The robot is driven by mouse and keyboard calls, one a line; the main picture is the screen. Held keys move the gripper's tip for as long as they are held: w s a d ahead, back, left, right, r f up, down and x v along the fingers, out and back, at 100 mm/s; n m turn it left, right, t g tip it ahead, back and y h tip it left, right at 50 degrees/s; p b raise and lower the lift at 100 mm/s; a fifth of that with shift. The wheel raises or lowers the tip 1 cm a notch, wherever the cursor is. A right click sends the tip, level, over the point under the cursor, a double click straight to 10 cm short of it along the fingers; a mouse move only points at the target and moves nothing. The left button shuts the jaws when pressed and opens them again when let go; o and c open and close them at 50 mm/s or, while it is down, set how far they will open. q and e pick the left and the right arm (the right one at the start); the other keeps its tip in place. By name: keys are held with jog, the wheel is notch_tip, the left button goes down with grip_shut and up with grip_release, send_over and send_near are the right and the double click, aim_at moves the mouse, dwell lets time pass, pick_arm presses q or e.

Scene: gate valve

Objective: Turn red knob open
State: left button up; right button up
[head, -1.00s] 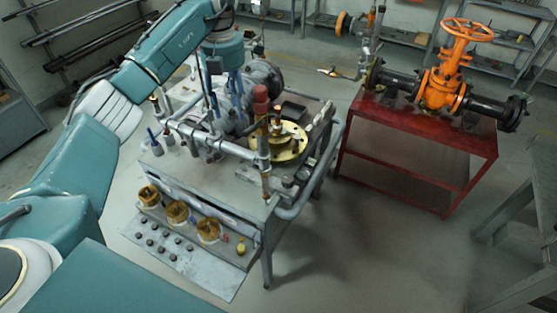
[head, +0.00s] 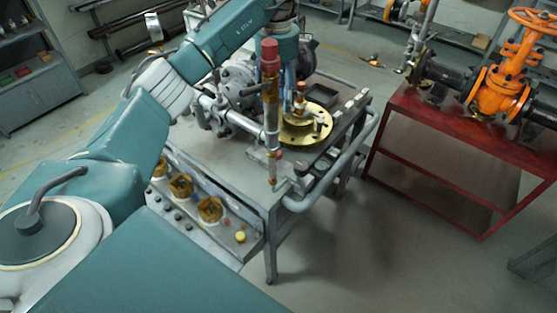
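A red cylindrical knob (head: 269,55) tops an upright brass-and-grey pipe at the front of a grey workbench (head: 228,178). My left arm reaches in from the left, and its teal wrist is just behind and to the right of the knob in the picture. My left gripper (head: 290,76) points down there, partly hidden by the knob and its pipe. I cannot see clearly whether its fingers are apart or whether they touch anything. My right gripper is out of view.
A brass flange (head: 305,127) lies on the bench beside the pipe. Grey pipework (head: 232,92) stands behind it, and a grey rail runs along the right edge. An orange gate valve (head: 502,88) stands on a red table (head: 440,135) at right. Floor between is clear.

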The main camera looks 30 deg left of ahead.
pick_arm(q)
notch_tip(320, 180, down, 21)
jog(key=b, duration=0.6)
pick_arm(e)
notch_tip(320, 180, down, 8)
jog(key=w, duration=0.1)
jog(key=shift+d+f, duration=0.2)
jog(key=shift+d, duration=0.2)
pick_arm(q)
jog(key=shift+r, duration=0.1)
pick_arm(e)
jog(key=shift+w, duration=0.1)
pick_arm(q)
grip_shut()
